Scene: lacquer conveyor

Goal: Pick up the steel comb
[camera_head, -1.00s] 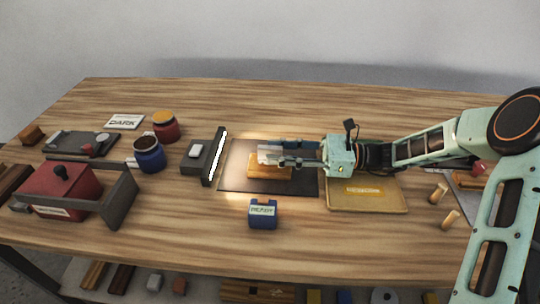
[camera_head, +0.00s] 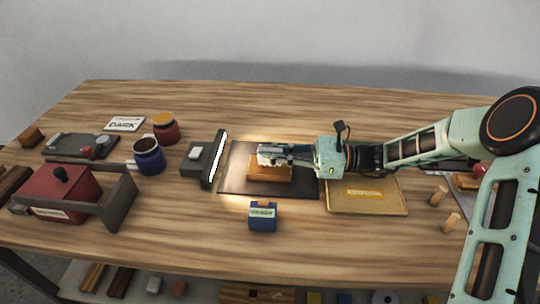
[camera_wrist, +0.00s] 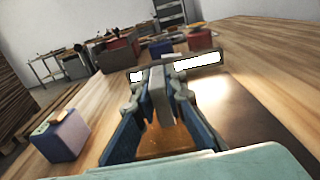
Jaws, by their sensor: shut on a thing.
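The steel comb (camera_head: 268,150) is a pale grey flat piece standing at the wooden block (camera_head: 268,173) on the dark mat. In the wrist view the comb (camera_wrist: 157,92) is a grey upright plate between the two blue fingers. My gripper (camera_head: 275,158) reaches in from the right and is shut on the comb, with a finger on each side; the wrist view also shows the gripper (camera_wrist: 157,100). The fingers hide part of the comb, and I cannot tell whether its lower edge touches the block.
A lit lamp bar (camera_head: 218,158) stands just left of the dark mat (camera_head: 236,184). A blue box (camera_head: 263,217) is in front of the mat, and a yellow tray (camera_head: 365,205) is to its right. Jars (camera_head: 150,158) and a red box (camera_head: 60,190) stand further left. The table behind the mat is clear.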

